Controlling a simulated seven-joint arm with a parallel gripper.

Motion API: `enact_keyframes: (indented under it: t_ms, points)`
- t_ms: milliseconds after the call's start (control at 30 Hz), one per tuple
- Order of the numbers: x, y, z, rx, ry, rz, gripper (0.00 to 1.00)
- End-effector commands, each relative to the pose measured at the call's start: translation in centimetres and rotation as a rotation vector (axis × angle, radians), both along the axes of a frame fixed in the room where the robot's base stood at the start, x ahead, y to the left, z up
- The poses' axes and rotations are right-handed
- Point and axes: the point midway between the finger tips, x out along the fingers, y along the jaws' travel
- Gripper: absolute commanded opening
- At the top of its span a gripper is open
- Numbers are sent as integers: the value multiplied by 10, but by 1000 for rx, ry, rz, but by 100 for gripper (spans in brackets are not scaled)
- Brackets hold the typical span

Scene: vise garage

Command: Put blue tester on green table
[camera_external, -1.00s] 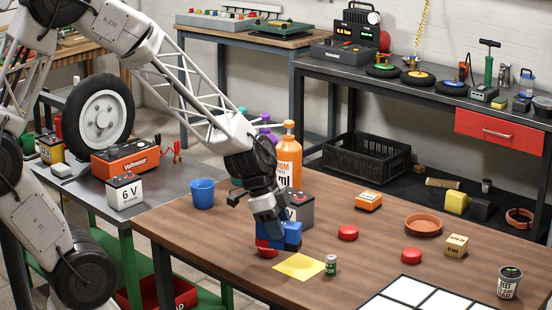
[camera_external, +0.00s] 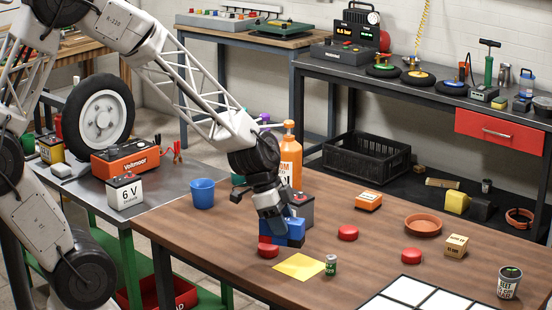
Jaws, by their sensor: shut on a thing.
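The blue tester (camera_external: 287,239) is a small boxy blue thing near the back-left part of the brown wooden table. My gripper (camera_external: 276,228) points down and is shut on it; the fingers and arm hide part of the tester. It is at or just above the tabletop; I cannot tell the exact gap. The table with a green frame (camera_external: 127,262) and a grey metal top stands at the left, beside the wooden table.
Near the tester are a red disc (camera_external: 268,251), a grey battery (camera_external: 305,212), a tall orange bottle (camera_external: 290,157) and a yellow sheet (camera_external: 299,267).

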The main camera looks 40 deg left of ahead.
Motion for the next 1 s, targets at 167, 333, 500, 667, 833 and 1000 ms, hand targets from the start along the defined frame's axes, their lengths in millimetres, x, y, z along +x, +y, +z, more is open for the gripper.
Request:
enact_keyframes:
  t_ms: [167,333,500,667,833,1000]
  points:
    - [37,2,11,0,-2,33,8]
    - [86,6,24,0,-1,82,8]
    - [138,13,38,1,-2,138,8]
    - [176,21,47,1,-1,187,8]
    - [206,26,48,0,0,247,8]
    - [236,33,46,0,0,315,8]
